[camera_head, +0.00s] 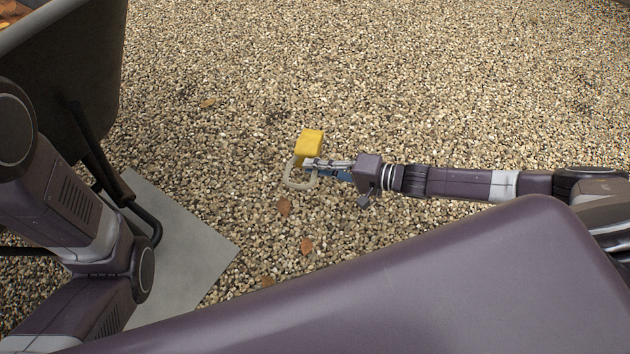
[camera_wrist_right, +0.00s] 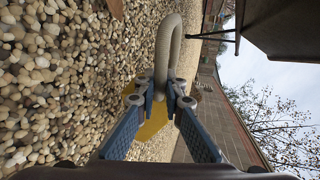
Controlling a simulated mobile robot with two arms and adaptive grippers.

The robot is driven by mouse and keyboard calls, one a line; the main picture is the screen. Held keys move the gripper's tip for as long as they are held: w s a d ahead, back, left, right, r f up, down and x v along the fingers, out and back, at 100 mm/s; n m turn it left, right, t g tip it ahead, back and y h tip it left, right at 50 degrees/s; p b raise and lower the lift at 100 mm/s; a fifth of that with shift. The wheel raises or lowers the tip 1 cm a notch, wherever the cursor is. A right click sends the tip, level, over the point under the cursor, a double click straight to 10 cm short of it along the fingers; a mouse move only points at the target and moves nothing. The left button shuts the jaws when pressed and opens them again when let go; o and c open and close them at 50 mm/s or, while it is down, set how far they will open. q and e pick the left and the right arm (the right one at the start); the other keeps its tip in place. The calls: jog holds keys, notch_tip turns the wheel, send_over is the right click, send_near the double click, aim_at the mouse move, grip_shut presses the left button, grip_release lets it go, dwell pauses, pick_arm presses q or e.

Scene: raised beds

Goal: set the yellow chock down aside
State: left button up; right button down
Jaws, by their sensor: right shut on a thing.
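The yellow chock (camera_head: 310,144) shows near the middle of the head view, with a pale looped handle or rope (camera_head: 291,176) beside it. My right gripper (camera_head: 308,165) is shut on the loop, with the yellow body just past the fingertips. In the right wrist view the two blue fingers (camera_wrist_right: 161,101) close on the loop (camera_wrist_right: 167,48), and part of the yellow chock (camera_wrist_right: 150,128) shows behind them. I cannot tell how high above the gravel it is. My left arm comes in at the left, but its gripper is out of sight.
A dark wheelbarrow (camera_head: 85,75) with leaves in it stands at the left, its legs by a flat grey slab (camera_head: 195,245). Gravel (camera_head: 400,80) is open in the middle, right and back, with a few fallen leaves. A brick wall (camera_wrist_right: 232,125) shows in the wrist view.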

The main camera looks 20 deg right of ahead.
jog(key=shift+w+f+b, duration=0.1)
jog(key=shift+f+b, duration=1.65)
jog(key=shift+f, duration=0.55)
jog(key=shift+r, duration=0.15)
jog(key=c, duration=2)
grip_release()
jog(key=shift+f, duration=0.2)
jog(key=shift+c, duration=0.2)
